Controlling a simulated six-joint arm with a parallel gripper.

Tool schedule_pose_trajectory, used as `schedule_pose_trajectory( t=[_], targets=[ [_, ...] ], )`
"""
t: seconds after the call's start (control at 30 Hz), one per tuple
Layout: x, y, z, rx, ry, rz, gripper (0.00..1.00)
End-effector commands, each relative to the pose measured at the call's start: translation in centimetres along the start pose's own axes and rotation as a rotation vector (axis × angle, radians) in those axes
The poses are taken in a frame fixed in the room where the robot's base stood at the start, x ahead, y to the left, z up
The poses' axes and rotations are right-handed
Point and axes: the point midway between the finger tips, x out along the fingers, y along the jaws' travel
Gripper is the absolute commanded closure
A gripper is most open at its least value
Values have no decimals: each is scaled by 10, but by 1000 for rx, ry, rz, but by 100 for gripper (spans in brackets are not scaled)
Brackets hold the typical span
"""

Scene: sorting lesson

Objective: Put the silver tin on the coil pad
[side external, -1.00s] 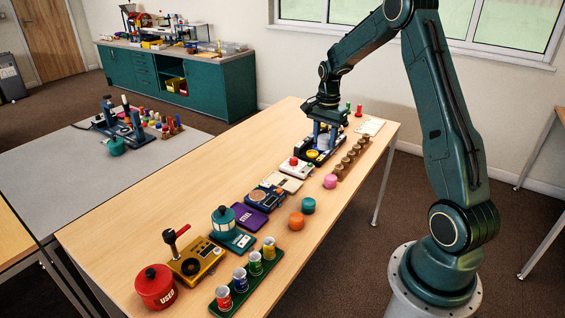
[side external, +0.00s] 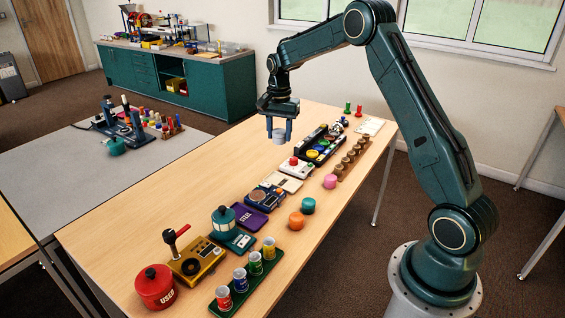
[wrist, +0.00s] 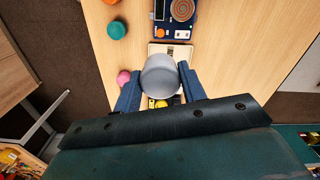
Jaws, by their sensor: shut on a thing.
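The silver tin (side external: 279,137) is held between the blue fingers of my gripper (side external: 279,132), above the table and clear of it. In the wrist view the tin (wrist: 160,75) fills the space between the fingertips (wrist: 158,80). The coil pad (side external: 258,196), a coppery spiral on a dark blue device, lies further toward the near end of the table, apart from the tin. The coil pad also shows at the top of the wrist view (wrist: 183,10), with nothing on it.
A black tray (side external: 320,145) with coloured discs lies right of my gripper. Between it and the coil device are a white box with a red button (side external: 294,167) and a cream plate (side external: 282,182). Orange, teal and pink pieces (side external: 330,181) stand nearby. The table's left side is clear.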

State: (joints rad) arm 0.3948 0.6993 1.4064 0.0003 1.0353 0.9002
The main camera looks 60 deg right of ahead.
Motion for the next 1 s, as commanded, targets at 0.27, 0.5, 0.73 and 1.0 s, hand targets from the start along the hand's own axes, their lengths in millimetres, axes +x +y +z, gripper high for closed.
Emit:
schedule_pose_trajectory(
  t=[0.27,0.5,0.73,1.0],
  targets=[
    [-9,-55,36,-163,0,1,83],
    [-11,-66,44,-198,0,1,83],
    [-2,-65,44,-197,-1,2,83],
    [40,-65,44,-196,-3,4,83]
  ],
)
